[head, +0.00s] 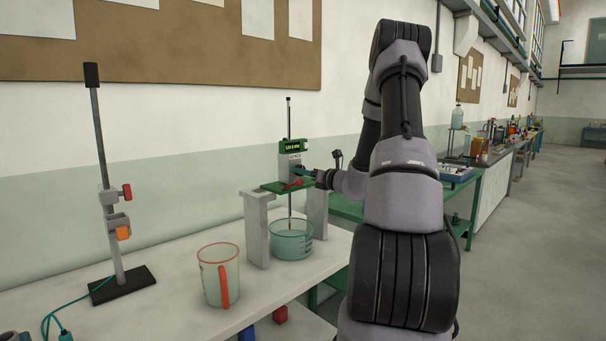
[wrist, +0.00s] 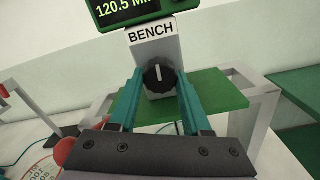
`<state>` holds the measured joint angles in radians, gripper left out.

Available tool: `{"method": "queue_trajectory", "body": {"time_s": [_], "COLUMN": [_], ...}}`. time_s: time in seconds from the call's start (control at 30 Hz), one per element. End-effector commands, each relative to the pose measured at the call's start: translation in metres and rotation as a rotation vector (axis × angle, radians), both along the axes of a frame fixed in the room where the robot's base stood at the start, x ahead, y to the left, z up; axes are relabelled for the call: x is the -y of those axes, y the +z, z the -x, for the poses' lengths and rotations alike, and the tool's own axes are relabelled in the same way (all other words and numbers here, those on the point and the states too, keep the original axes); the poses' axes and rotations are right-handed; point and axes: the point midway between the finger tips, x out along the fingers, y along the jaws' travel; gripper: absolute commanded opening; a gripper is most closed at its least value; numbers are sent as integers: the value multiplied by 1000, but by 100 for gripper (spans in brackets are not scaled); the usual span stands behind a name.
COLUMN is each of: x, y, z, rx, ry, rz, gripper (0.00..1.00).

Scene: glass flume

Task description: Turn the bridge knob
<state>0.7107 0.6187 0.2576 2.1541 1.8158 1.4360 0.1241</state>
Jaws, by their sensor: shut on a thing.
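The bridge knob (wrist: 158,79) is black and round with a pale pointer line, on the front of a grey block marked BENCH (wrist: 152,45). In the wrist view the pointer stands close to upright. My gripper (wrist: 160,76) has its two teal fingers on either side of the knob, shut on it. A green display (wrist: 125,10) above the block reads 120.5, its unit cut off. In the head view my gripper (head: 304,172) reaches the block (head: 288,163) above the green bridge plate (head: 274,187) from the right; the knob is hidden there.
Two grey posts (head: 256,230) carry the bridge plate, with a glass bowl (head: 290,241) below. A red part (head: 293,183) lies close beside my gripper. A red-handled jug (head: 218,275) and a clamp stand (head: 112,235) are to the left on the bench.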

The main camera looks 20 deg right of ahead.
Motion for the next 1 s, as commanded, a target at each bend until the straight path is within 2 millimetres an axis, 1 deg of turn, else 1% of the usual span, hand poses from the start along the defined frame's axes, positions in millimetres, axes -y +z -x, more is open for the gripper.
{"method": "queue_trajectory", "body": {"time_s": [0.1, 0.23, 0.57, 0.6, 0.63, 0.67, 1.0], "x": [0, 0, 0, 0, 0, 0, 1], "y": [0, 1, 1, 1, 1, 1, 0], "z": [0, 0, 0, 0, 0, 0, 3], "rx": [-40, -66, -71, -71, -71, -71, -72], "ry": [0, 0, 0, 0, 0, 0, -1], "rz": [-111, -185, -200, -199, -199, -199, -197], "gripper": [0, 0, 0, 64, 75, 78, 78]}}
